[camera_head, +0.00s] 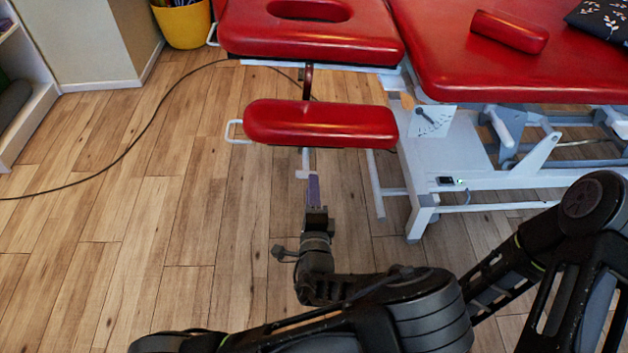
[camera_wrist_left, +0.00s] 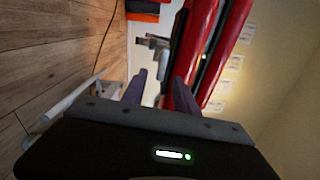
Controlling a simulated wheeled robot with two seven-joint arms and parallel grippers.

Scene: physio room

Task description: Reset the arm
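My left gripper (camera_head: 314,185) is over the wooden floor in the camera_head view, just below the red armrest pad of the treatment table in the picture. Its purple fingers are seen edge-on there. In the left wrist view the two purple fingers of this gripper (camera_wrist_left: 160,78) stand apart, with nothing held between them. Dark arm links of mine cross the lower part of the camera_head view. My right gripper does not show in either view.
The red treatment table (camera_head: 490,75) with its white frame fills the upper right. Its lower red armrest pad (camera_head: 320,123) juts out near my left gripper. A yellow pot (camera_head: 184,24) stands at the back left. A black cable (camera_head: 125,150) crosses the otherwise clear floor at left.

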